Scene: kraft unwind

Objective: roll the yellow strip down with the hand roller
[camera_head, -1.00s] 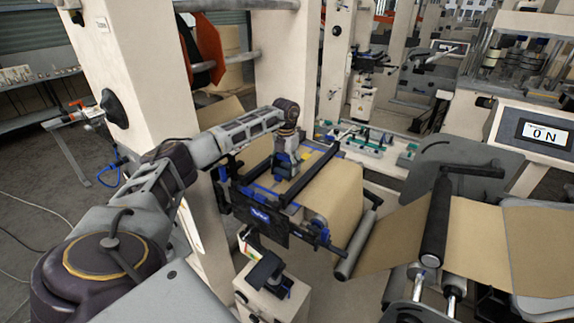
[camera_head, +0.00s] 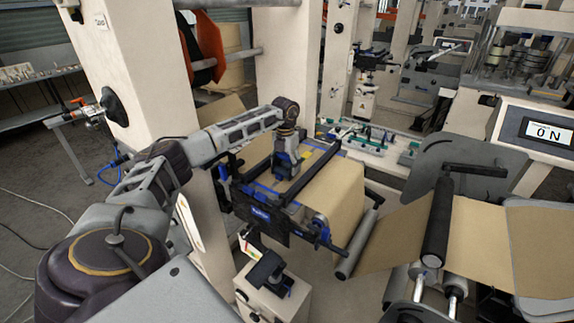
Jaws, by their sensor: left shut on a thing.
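My left gripper (camera_head: 286,170) points down over the splice table, where blue lines mark the brown paper. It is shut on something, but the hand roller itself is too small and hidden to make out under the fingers. A bit of yellow strip (camera_head: 308,157) shows on the paper just right of and beyond the gripper; the rest of the strip is hidden by the gripper. My right gripper is not in view.
Black clamp bars (camera_head: 348,158) flank the table, and a black and blue bracket (camera_head: 262,217) stands at its front. Brown paper web (camera_head: 395,235) runs right over rollers (camera_head: 438,220). A display panel (camera_head: 543,133) stands at far right.

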